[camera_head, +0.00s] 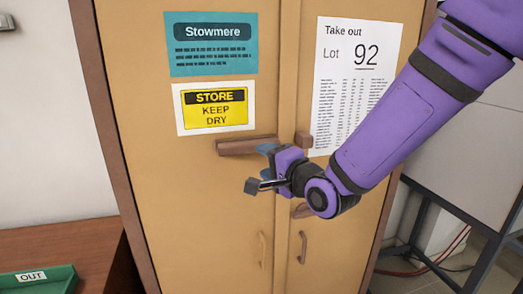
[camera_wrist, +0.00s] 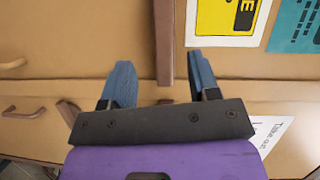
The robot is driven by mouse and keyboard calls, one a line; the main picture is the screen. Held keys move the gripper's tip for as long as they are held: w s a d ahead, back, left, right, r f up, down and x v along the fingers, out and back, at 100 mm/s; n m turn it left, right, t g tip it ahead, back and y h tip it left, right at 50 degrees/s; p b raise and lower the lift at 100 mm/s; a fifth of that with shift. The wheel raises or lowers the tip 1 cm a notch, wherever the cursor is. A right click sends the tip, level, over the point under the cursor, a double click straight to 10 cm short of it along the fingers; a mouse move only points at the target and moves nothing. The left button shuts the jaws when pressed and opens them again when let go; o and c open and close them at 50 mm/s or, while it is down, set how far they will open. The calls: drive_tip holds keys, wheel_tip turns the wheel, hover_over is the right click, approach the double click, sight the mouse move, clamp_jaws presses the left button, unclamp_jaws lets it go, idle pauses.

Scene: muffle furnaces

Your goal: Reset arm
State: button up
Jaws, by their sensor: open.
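My gripper (camera_head: 258,168) is in front of a tan cabinet's doors, just below a brown horizontal handle bar (camera_head: 240,147) on the left door. In the wrist view my gripper's blue fingers (camera_wrist: 160,66) are spread apart with nothing held. The brown bar (camera_wrist: 165,38) runs upright between them in that picture. Whether the fingers reach around the bar or stay in front of it, I cannot tell. My purple arm reaches in from the upper right and hides part of the right door.
The cabinet (camera_head: 195,190) appears shut. It bears a teal Stowmere sign (camera_head: 212,45), a yellow keep-dry sign (camera_head: 214,108) and a "Lot 92" paper (camera_head: 345,75). A green OUT tray (camera_head: 55,284) sits on a brown table at lower left. A grey metal frame stands at right.

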drive_tip(key=s+d+r+n+g+h, duration=0.1)
drive_tip(key=s+d+r+n+h, duration=0.15)
drive_tip(key=d, duration=0.35)
drive_tip(key=s+d+r+n+g+h, duration=0.1)
drive_tip(key=s+d+h, duration=0.15)
drive_tip(key=d, duration=0.35)
drive_tip(key=s+d+r+n+g+h, duration=0.1)
drive_tip(key=d+n+h, duration=0.15)
drive_tip(key=d, duration=0.35)
drive_tip(key=s+d+r+n+g+h, duration=0.1)
drive_tip(key=s+d+g, duration=0.1)
drive_tip(key=s+d, duration=0.3)
drive_tip(key=s+d+n+g+h, duration=0.2)
drive_tip(key=s+d, duration=0.4)
drive_tip(key=s, duration=0.7)
drive_tip(key=shift+s+r+g, duration=0.3)
drive_tip(key=shift+r+g, duration=0.1)
drive_tip(key=shift+g, duration=0.4)
